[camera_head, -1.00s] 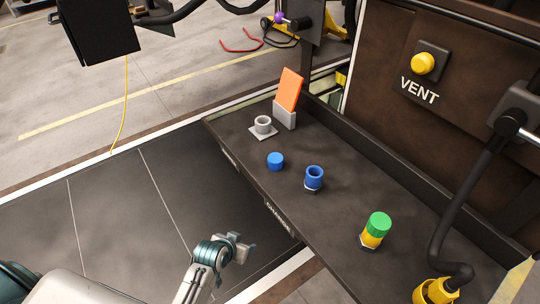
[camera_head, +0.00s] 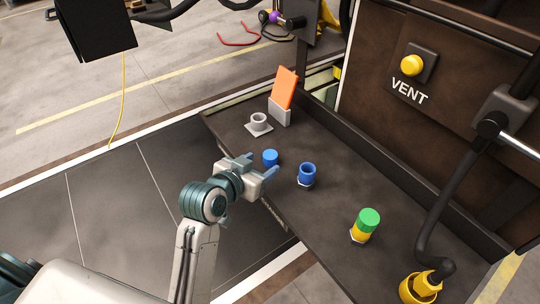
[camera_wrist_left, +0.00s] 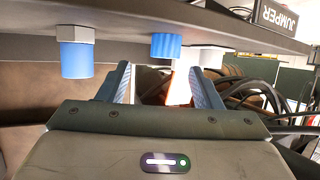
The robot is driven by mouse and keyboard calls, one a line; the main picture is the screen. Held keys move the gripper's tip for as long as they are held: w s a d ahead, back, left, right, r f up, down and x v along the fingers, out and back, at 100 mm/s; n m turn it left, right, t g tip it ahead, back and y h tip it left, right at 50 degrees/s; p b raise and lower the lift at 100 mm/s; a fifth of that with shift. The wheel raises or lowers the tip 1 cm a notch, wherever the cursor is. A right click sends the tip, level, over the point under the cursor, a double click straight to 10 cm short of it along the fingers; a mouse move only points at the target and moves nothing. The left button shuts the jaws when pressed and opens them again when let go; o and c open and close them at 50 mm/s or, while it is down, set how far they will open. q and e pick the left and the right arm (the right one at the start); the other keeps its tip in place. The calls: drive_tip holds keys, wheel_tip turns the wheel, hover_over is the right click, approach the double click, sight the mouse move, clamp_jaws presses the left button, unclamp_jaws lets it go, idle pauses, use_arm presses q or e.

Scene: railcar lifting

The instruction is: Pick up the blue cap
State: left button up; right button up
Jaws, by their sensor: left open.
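The small blue cap (camera_head: 270,157) stands on the dark shelf (camera_head: 330,215), near its front edge. My left gripper (camera_head: 261,165) is open and empty, with its fingertips close to the cap. In the left wrist view, which is upside down, the ridged blue cap (camera_wrist_left: 166,46) lies ahead of the gap between the two fingers (camera_wrist_left: 161,84), apart from both. A hollow blue fitting (camera_head: 307,173) on a hex base stands to the right of the cap; it also shows in the left wrist view (camera_wrist_left: 76,58). My right gripper is not in view.
A grey ring holder (camera_head: 259,121) and an orange plate in a grey stand (camera_head: 281,114) are behind the cap. A green-topped yellow fitting (camera_head: 366,224) stands further right. A wall with a yellow VENT button (camera_head: 411,65) rises behind the shelf.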

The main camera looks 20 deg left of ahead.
sight(268, 156)
use_arm(q)
drive_tip(key=shift+x, duration=0.9)
drive_tip(key=p+x, duration=0.2)
drive_tip(key=x, duration=0.2)
drive_tip(key=shift+w+a+f+p, duration=0.1)
drive_tip(key=shift+w+a+p, duration=0.2)
drive_tip(key=shift+w+p, duration=0.1)
drive_tip(key=shift+w+d+f, duration=0.1)
drive_tip(key=shift+w+f, duration=0.1)
drive_tip(key=shift+w, duration=0.05)
drive_tip(key=shift+c, duration=0.5)
drive_tip(key=c, duration=0.9)
drive_tip(key=shift+c, duration=0.2)
